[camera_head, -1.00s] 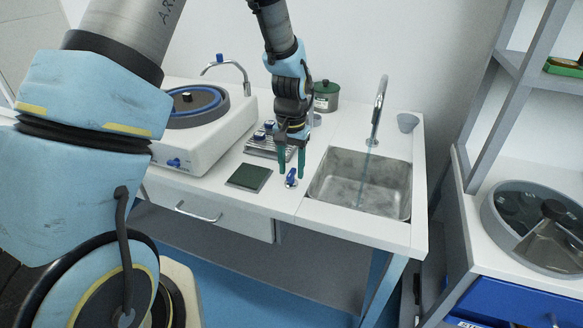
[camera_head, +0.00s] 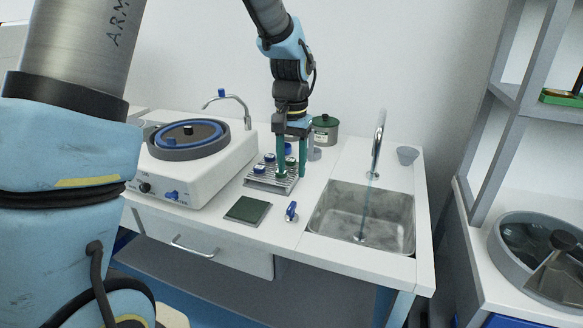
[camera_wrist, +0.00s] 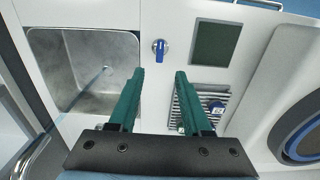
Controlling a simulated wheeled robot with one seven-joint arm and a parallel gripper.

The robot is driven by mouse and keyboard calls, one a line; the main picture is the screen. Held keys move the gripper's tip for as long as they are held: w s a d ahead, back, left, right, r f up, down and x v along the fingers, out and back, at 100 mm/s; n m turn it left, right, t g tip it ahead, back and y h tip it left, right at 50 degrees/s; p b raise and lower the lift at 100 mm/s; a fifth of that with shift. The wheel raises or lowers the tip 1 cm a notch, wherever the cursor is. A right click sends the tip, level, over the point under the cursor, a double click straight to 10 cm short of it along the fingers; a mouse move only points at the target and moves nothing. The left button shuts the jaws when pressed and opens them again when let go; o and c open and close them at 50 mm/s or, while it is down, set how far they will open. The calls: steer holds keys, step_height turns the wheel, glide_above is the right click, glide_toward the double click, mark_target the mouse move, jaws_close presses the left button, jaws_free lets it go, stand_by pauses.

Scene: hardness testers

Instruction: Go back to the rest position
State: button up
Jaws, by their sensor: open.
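My gripper (camera_head: 292,163) has two green fingers, spread apart and pointing down. In the head view it hangs over the back of the counter, by the metal rack (camera_head: 272,178) that holds several blue-capped pieces. In the wrist view my gripper (camera_wrist: 157,85) is open, with nothing between its fingertips. The blue-and-white piece (camera_wrist: 159,48) lies on the counter beyond the fingertips, apart from them. It also shows in the head view (camera_head: 291,211), between the dark green pad and the sink.
A white grinding machine (camera_head: 190,165) stands left of the rack. A sink (camera_head: 365,215) with a tall tap (camera_head: 378,140) is on the right. A dark green pad (camera_head: 247,210) lies near the front edge. A green-lidded pot (camera_head: 325,130) stands behind my gripper. A grey shelf (camera_head: 500,130) stands at the right.

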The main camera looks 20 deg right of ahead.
steer(key=s+a+n, duration=0.2)
steer(key=a+n, duration=0.1)
steer(key=a, duration=1.2)
steer(key=s+a+n+t, duration=0.1)
steer(key=a+n, duration=0.3)
steer(key=a, duration=1.1)
steer(key=shift+s+a+n+t, duration=0.25)
steer(key=shift+s+n+t, duration=0.05)
steer(key=shift+s, duration=0.45)
